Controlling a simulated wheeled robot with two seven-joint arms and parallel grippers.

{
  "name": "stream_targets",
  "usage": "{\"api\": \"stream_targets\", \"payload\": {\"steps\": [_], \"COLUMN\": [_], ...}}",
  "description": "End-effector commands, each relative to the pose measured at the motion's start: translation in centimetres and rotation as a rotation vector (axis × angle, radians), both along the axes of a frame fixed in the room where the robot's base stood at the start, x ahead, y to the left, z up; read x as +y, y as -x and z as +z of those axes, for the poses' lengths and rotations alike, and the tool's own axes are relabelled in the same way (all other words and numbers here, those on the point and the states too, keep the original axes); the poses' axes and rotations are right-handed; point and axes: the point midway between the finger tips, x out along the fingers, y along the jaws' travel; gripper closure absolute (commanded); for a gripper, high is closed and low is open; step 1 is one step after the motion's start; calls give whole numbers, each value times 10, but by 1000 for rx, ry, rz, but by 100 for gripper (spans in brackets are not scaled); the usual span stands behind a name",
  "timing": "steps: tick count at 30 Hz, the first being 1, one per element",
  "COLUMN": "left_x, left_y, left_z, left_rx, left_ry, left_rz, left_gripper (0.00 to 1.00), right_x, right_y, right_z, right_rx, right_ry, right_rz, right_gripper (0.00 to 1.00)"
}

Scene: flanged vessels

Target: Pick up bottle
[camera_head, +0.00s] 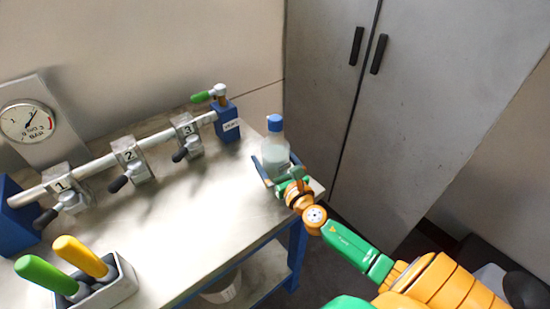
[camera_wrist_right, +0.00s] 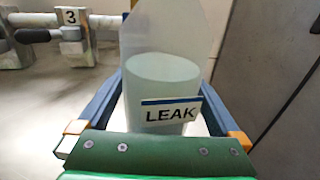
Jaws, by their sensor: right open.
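The bottle (camera_head: 275,150) is clear with a blue cap and pale liquid inside. It stands upright near the right corner of the metal table. In the right wrist view the bottle (camera_wrist_right: 165,75) fills the middle, with a label reading LEAK facing the camera. My right gripper (camera_head: 272,172) reaches in from the lower right, low on the bottle. Its jaws are open, with one blue finger on each side of the bottle. A gap shows beside the bottle at least on the right; contact on the left I cannot tell. My left gripper is not in view.
A pipe with valves numbered 1, 2 (camera_head: 130,160) and 3 (camera_head: 186,138) runs along the back of the table (camera_head: 200,220). A gauge (camera_head: 27,122) stands at left. A box (camera_head: 108,287) holds green and yellow handles. A grey cabinet (camera_head: 420,90) stands behind right.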

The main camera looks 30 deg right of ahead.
Motion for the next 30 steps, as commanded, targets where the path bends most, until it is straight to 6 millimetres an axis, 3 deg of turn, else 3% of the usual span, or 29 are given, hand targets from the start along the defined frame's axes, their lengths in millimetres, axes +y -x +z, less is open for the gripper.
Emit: {"api": "stream_targets", "payload": {"steps": [3, 8, 11, 18, 20, 26, 30], "left_x": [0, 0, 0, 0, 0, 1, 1], "left_y": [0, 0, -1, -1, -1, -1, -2], "left_z": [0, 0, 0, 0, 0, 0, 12], "left_rx": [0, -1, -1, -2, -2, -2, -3], "left_ry": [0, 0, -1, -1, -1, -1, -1], "left_rz": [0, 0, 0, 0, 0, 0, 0], "left_gripper": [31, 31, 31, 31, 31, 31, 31], "right_x": [-1, -1, -1, -1, -1, -1, -1], "right_y": [-10, -10, -10, -10, -10, -10, -10], "right_z": [0, 0, 0, 0, 0, 1, 15], "right_rx": [0, 1, 1, 0, 1, -1, -2], "right_ry": [-1, -1, -1, -1, -1, -1, -1], "right_rz": [1, 1, 1, 1, 1, 1, 1], "right_gripper": [0, 0, 22, 86, 100, 100, 100]}}
